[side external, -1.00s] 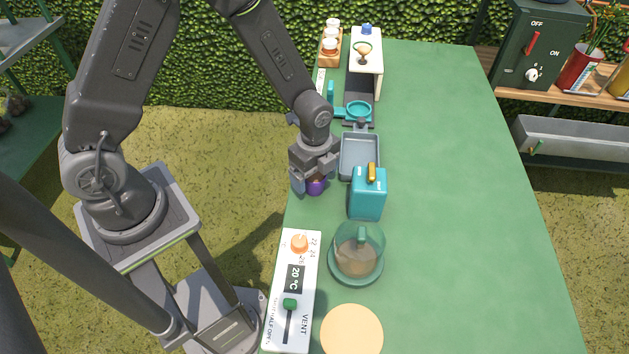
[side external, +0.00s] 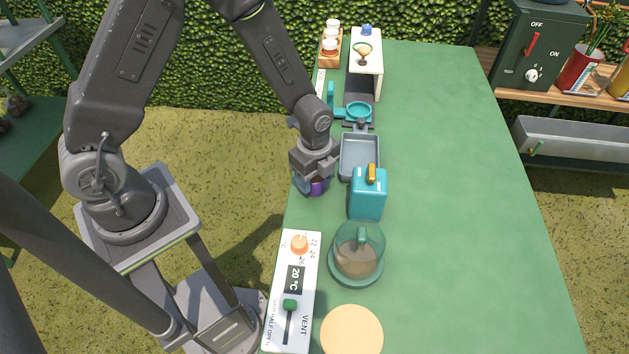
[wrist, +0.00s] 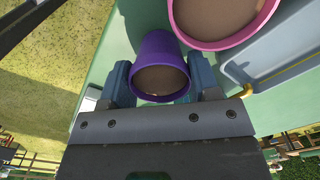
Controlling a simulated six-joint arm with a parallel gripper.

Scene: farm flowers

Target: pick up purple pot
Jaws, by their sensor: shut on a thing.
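The purple pot (wrist: 160,40) is filled with brown soil and stands upright between my gripper's two fingers in the wrist view. My gripper (wrist: 160,85) is shut on it, with one blue-grey finger on each side. In the side external view only a small part of the purple pot (side external: 317,188) shows below my gripper (side external: 312,180), near the table's left edge. I cannot tell there whether the pot touches the table. A pink pot (wrist: 222,15) with soil is close beside the purple pot in the wrist view.
A grey tray (side external: 360,172) and a teal box (side external: 367,200) stand just right of my gripper. A glass-domed dish (side external: 343,276) and a white vent panel (side external: 277,318) are nearer the front. The right side of the green table (side external: 450,200) is clear.

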